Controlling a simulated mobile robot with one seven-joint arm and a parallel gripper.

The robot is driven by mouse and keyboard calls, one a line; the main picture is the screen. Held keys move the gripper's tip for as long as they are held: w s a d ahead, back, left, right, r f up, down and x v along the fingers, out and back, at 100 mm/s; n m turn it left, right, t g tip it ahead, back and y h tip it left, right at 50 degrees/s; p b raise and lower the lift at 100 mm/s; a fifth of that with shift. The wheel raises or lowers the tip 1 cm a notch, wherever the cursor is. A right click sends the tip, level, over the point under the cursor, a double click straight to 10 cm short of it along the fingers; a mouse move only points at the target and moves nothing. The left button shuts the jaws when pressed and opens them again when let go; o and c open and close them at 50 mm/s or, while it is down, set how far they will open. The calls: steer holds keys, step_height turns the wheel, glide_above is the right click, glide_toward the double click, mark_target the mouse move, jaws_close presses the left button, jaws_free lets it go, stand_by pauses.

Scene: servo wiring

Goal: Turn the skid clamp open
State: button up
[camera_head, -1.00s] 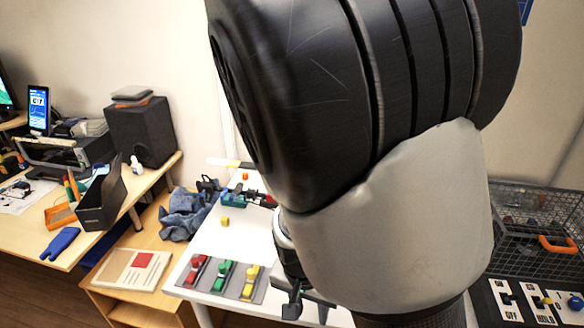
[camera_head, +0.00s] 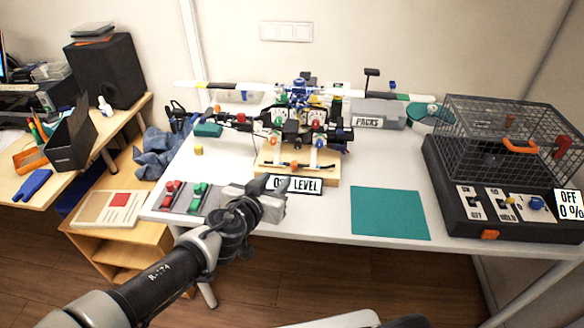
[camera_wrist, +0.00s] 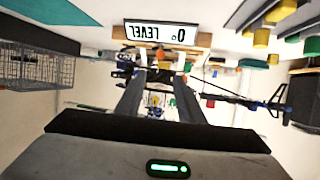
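A model helicopter (camera_head: 300,118) stands on its skids on a wooden base (camera_head: 268,173), behind a "0° LEVEL" sign (camera_head: 297,185). A dark bar with a small orange part (camera_head: 296,166) lies across the front of the base. It may be the skid clamp, but I cannot tell its turn position. My gripper (camera_head: 268,184) is in front of the sign's left end, apart from the helicopter. In the wrist view, its two dark fingers (camera_wrist: 158,92) are spread with nothing held between them. The sign appears upside down there (camera_wrist: 155,32).
A teal mat (camera_head: 390,212) lies to the right. A wire cage (camera_head: 505,140) on a black base stands at far right. A grey "PACKS" box (camera_head: 378,112) is behind.

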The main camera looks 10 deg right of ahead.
mark_target(294, 163)
steer(key=b+x, duration=0.1)
steer(key=x, duration=1.3)
steer(key=shift+w+d+f+b, duration=0.15)
steer(key=shift+f+b, duration=0.05)
steer(key=shift+b, duration=0.1)
jaws_close()
